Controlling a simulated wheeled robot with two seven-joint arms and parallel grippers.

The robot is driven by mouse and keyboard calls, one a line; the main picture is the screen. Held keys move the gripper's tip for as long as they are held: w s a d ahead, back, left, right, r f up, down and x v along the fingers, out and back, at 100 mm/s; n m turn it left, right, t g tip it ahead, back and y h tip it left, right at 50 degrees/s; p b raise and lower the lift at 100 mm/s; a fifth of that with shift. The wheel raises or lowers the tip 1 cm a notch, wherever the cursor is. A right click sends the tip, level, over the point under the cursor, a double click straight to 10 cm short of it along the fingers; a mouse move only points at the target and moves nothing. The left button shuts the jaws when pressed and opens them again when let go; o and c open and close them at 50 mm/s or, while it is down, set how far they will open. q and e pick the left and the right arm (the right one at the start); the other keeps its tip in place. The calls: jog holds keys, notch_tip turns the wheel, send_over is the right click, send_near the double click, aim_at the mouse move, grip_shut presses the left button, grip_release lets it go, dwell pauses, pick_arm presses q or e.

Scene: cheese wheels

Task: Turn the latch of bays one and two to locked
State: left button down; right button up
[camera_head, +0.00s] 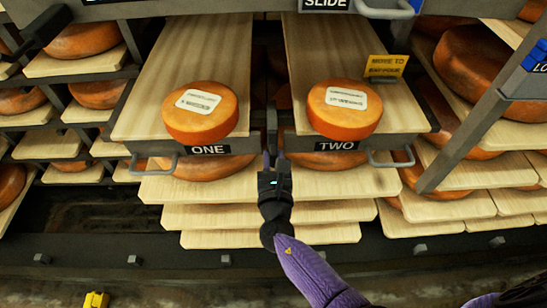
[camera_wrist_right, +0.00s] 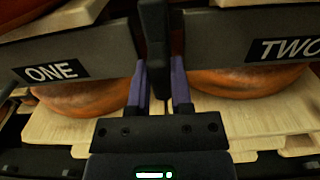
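Bay ONE (camera_head: 208,149) and bay TWO (camera_head: 336,146) are side by side in the head view, each with a wooden board and an orange cheese wheel on it. A dark upright bar (camera_head: 271,118), perhaps the latch, stands in the gap between them; it also shows in the right wrist view (camera_wrist_right: 156,45). I cannot tell its lock setting. My right gripper (camera_head: 272,163) is low in this gap. In the wrist view its purple fingers (camera_wrist_right: 160,85) are apart, one on each side of the bar's lower end; firm contact cannot be told. My left gripper is not in view.
Grey pull handles (camera_head: 390,159) jut from the bay fronts. A yellow tag (camera_head: 386,66) stands on bay TWO's right side. A blue sign (camera_head: 538,56), partly cut off, is at the right edge. Lower boards (camera_head: 265,214) project below. Side racks hold more cheese.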

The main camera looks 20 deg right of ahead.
grip_shut()
